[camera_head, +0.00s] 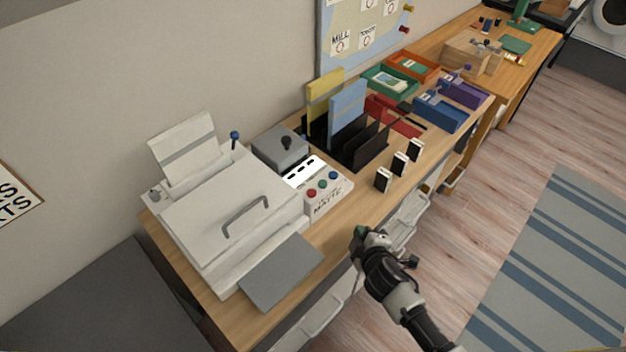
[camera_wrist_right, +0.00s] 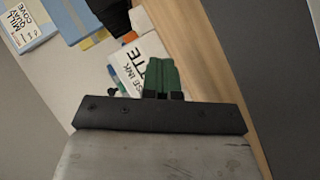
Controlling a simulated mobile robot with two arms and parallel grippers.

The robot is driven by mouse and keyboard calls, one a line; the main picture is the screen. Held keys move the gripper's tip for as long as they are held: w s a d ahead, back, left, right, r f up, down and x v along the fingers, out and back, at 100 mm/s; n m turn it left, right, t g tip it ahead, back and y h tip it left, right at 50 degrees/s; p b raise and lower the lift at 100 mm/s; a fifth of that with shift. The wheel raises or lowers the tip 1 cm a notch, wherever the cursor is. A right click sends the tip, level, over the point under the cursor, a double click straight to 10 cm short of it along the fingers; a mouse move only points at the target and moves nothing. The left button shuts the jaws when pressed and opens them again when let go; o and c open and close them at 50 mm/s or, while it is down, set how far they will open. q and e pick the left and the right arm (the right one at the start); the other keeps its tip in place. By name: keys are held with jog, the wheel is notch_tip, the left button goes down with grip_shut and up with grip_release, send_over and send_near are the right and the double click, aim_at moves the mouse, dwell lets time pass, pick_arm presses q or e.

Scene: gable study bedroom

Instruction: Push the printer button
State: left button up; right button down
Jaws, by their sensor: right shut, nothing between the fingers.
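The white printer (camera_head: 232,205) stands at the left end of the wooden desk, with paper in its rear feeder and a grey tray (camera_head: 281,270) at its front. Beside it on the right, a white panel box (camera_head: 327,202) lettered MATTE carries a red button (camera_head: 312,192), a green button (camera_head: 322,184) and a blue button (camera_head: 333,175). My right gripper (camera_head: 360,234) is shut and empty near the desk's front edge, to the right of and apart from the panel box. In the right wrist view its green fingers (camera_wrist_right: 162,77) are together in front of the lettered box (camera_wrist_right: 138,65). My left gripper is out of view.
A grey box with a dark knob (camera_head: 281,148) sits behind the panel box. A black file rack (camera_head: 370,154), several small black-and-white blocks (camera_head: 400,164) and coloured trays (camera_head: 440,112) stand farther right. The desk strip before the panel box (camera_head: 350,212) is clear.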

jog(key=w+a+r+n+t+y, duration=0.2)
jog(key=w+a+r+n+y, duration=0.15)
jog(key=r+n, duration=0.2)
notch_tip(320, 180, up, 14)
jog(key=n+g+y+p, duration=0.2)
jog(key=n+g, duration=0.8)
jog(key=n, duration=2.6)
send_over(311, 194)
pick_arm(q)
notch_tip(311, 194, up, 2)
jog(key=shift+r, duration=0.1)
pick_arm(e)
jog(key=shift+f, duration=0.15)
notch_tip(311, 194, down, 8)
jog(key=b, duration=0.5)
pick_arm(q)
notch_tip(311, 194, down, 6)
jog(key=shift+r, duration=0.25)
pick_arm(e)
jog(key=shift+f, duration=0.3)
